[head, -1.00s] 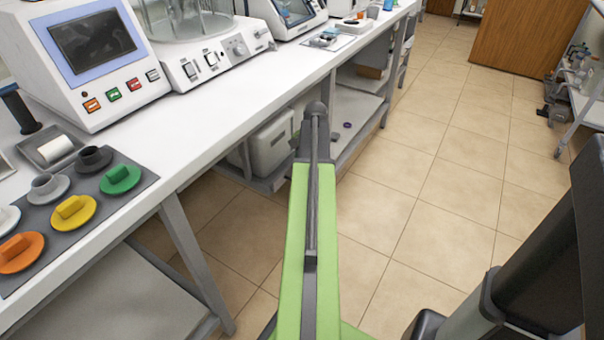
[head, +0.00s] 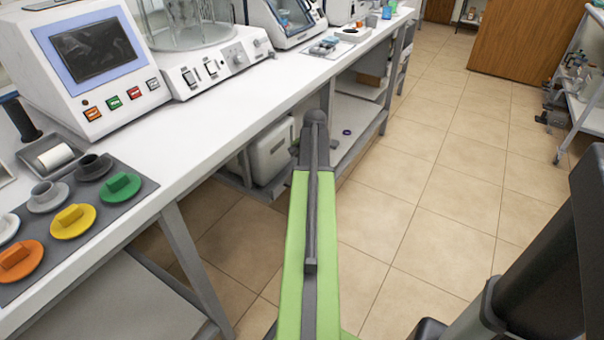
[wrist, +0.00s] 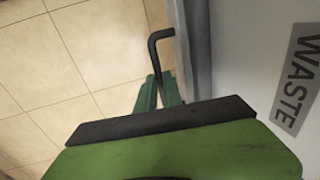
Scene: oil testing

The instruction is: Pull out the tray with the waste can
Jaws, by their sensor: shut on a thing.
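In the wrist view, a grey-white wall with a grey label reading WASTE (wrist: 297,78) stands at the right, most likely the side of the waste can. A bent dark rod handle (wrist: 157,48) stands beside it. My gripper (wrist: 160,92) has green fingers shut on this handle, whose lower part runs between them. The tray itself is not clearly seen. In the head view, my green arm reaches forward beside the bench, and my gripper is hidden beyond it.
A long white bench (head: 200,145) runs along the left with instruments and coloured discs on a grey mat (head: 138,190). A white box (head: 270,150) stands on its lower shelf. The tiled floor (head: 430,190) is open to the right. A shelf cart (head: 585,110) stands far right.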

